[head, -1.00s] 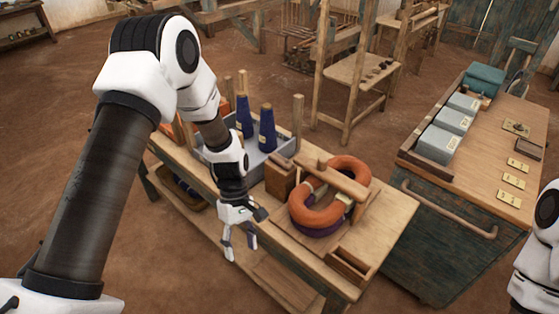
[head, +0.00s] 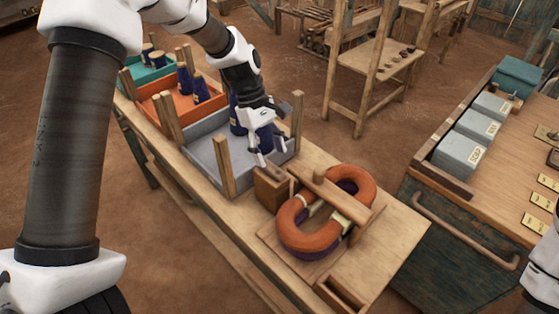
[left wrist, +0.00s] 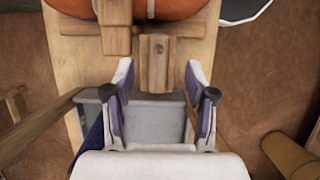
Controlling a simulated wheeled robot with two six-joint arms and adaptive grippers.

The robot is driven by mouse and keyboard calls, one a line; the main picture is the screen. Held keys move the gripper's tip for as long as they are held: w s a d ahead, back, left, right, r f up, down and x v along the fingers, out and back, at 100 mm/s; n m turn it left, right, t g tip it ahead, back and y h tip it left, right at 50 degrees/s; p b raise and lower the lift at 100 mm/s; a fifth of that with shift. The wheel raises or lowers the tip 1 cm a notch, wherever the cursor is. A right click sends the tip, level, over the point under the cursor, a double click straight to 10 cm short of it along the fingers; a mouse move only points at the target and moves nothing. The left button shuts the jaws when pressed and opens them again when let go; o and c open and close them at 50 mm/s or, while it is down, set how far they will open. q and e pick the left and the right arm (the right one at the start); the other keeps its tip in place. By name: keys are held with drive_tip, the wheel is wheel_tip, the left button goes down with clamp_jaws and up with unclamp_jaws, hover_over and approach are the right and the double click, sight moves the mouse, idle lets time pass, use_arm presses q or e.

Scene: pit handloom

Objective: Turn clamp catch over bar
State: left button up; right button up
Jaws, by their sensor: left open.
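The orange and purple yarn hanks (head: 305,228) lie on a wooden board on the bench. The wooden clamp bar (head: 338,192) crosses over them. A wooden block (head: 271,188) stands at the bar's near-left end with a small wooden catch on top, partly hidden by my gripper. In the left wrist view a wooden piece, apparently the catch (left wrist: 157,62), points beside the bar (left wrist: 113,28), not across it. My left gripper (head: 269,156) is open and empty just above the block. Its fingertips (left wrist: 159,80) straddle the line of the catch, apart from it. My right gripper is out of view.
A grey crate (head: 208,163) with blue yarn cones and upright posts stands close beside my gripper. An orange tray (head: 160,112) lies beyond. A small wooden box (head: 342,294) is at the bench's front end. A cabinet (head: 440,225) stands right.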

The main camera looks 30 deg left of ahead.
sight(277, 173)
use_arm(q)
drive_tip(key=x, duration=0.4)
drive_tip(key=shift+d+f, duration=0.25)
drive_tip(key=shift+f, duration=0.05)
drive_tip(key=shift+w+d+f, duration=0.1)
drive_tip(key=shift+w+f, duration=0.05)
drive_tip(key=shift+f, duration=0.2)
drive_tip(key=shift+s+r, duration=0.15)
drive_tip(key=shift+s, duration=0.1)
drive_tip(key=shift+c, duration=1.4)
drive_tip(key=c, duration=0.5)
clamp_jaws()
